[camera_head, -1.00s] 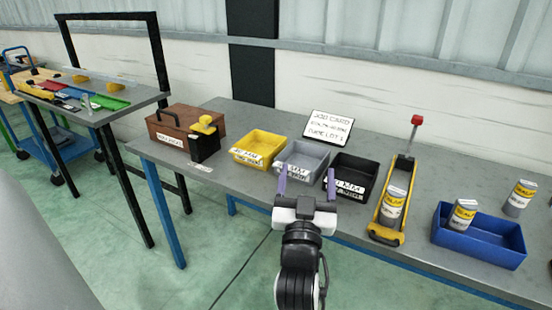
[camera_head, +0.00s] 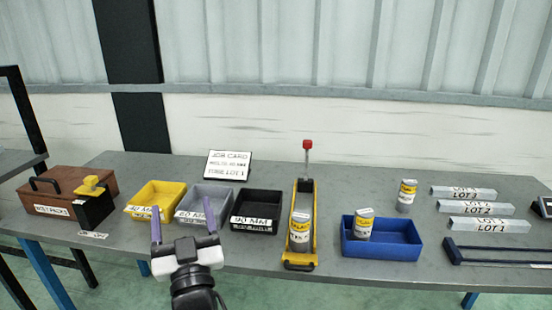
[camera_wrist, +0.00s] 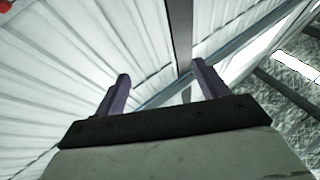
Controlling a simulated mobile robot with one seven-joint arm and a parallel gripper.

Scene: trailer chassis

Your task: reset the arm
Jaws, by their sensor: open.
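My gripper (camera_head: 183,222) is in the lower left of the head view, in front of the workbench's near edge. Its two purple fingers are spread and point up, with nothing between them. In the wrist view my gripper (camera_wrist: 160,85) also shows open and empty, with the wall panels beyond it. My arm below the gripper runs out of the bottom of the head view. The grey workbench (camera_head: 120,238) lies behind the gripper, and the fingers overlap the front of the yellow and grey bins in the picture.
On the bench stand a brown box (camera_head: 65,195), yellow bin (camera_head: 155,195), grey bin (camera_head: 205,203), black bin (camera_head: 257,208), a yellow holder (camera_head: 302,262) with a can and red-topped lever, blue tray (camera_head: 385,245) with a can, another can (camera_head: 406,196), and lot bars (camera_head: 490,225). A job card (camera_head: 228,164) stands behind.

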